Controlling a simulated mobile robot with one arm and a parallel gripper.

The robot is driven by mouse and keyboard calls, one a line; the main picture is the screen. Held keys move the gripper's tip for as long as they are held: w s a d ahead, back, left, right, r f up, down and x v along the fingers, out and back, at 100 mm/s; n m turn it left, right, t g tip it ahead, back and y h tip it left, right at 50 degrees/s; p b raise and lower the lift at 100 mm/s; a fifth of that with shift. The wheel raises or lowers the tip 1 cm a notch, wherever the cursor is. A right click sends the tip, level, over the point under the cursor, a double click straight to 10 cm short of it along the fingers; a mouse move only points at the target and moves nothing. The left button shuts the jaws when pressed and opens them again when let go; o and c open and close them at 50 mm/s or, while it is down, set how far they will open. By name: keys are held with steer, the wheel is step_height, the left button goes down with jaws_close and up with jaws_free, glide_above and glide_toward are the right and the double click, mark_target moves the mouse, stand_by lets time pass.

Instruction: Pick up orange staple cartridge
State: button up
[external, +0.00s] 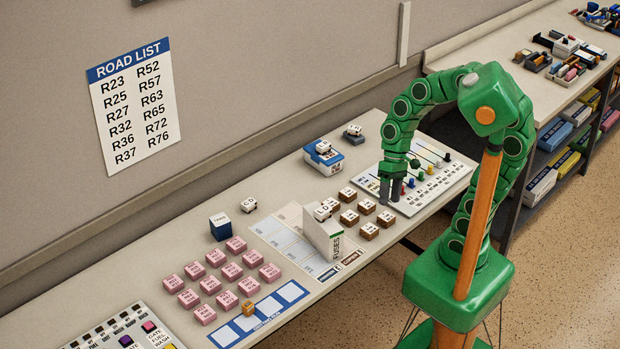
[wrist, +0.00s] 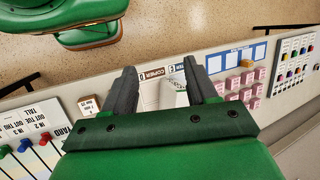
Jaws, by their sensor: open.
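A small orange block (external: 248,308), the only orange piece I see on the desk and likely the staple cartridge, sits on the blue-framed strip (external: 226,336) near the front edge. It also shows in the wrist view (wrist: 246,64), right of the fingers. My gripper (external: 391,192) hangs over the left end of the white slider panel (external: 440,188), far to the right of the orange block. In the wrist view my gripper (wrist: 158,78) has its dark fingers apart, with nothing held between them.
Brown blocks (external: 368,207) stand just left of and below my gripper. An upright folder (external: 324,240) rises between it and the pink blocks (external: 236,245). A dark blue box (external: 220,227) and a blue-and-white device (external: 323,157) stand farther back.

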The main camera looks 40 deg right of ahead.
steer(key=w+a+r+m+g+y, duration=0.1)
steer(key=w+a+y, duration=0.15)
steer(key=a, duration=0.75)
steer(key=w+a+m+g+y, duration=0.1)
steer(key=w+a+y, duration=0.15)
steer(key=a, duration=0.85)
steer(key=m+t+y, duration=0.2)
steer(key=m+y, duration=0.3)
steer(key=m, duration=0.5)
glide_above(248, 304)
steer(key=d, duration=0.8)
step_height(248, 304, down, 11)
steer(key=a+f+m, duration=0.1)
steer(key=f+m, duration=0.1)
steer(key=f, duration=0.2)
steer(key=a+f+m+t, duration=0.1)
steer(key=f+m, duration=0.1)
steer(key=f, duration=0.2)
steer(key=a+f+m+h, duration=0.1)
steer(key=f, duration=0.4)
steer(key=shift+w+a+m+t, duration=0.2)
steer(key=shift+a+m+t, duration=0.05)
steer(key=shift+m+t, duration=0.15)
steer(key=shift+x, duration=2.45)
steer(key=c, duration=1)
steer(key=shift+r, duration=0.1)
steer(key=shift+c, duration=0.2)
